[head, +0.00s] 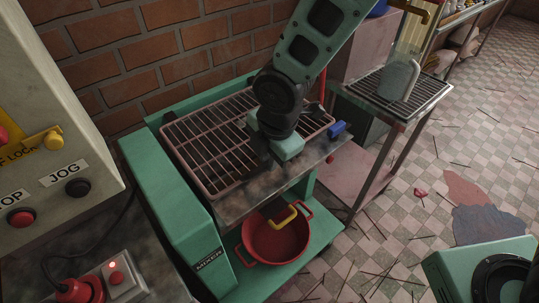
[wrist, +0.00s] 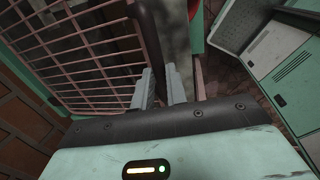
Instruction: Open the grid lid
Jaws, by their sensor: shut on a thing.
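The grid lid (head: 205,145) is a pinkish-red barred frame lying roughly flat on top of the green machine (head: 178,205). It also shows at the upper left of the wrist view (wrist: 75,50). My gripper (head: 262,160) is over the lid's right-hand part, pointing down. In the wrist view its two grey fingers (wrist: 163,88) are close together at a dark upright bar (wrist: 149,35) beside the grid, which looks like the lid's handle. The fingers are shut on it. The exact contact is partly hidden by the fingers and, in the head view, by my wrist.
A red pot (head: 275,243) with a yellow handle piece stands on the machine's lower shelf. A blue knob (head: 336,129) sticks out at the right edge. A brick wall (head: 150,50) is close behind. A control panel (head: 50,150) stands left, and a metal cart (head: 425,95) right.

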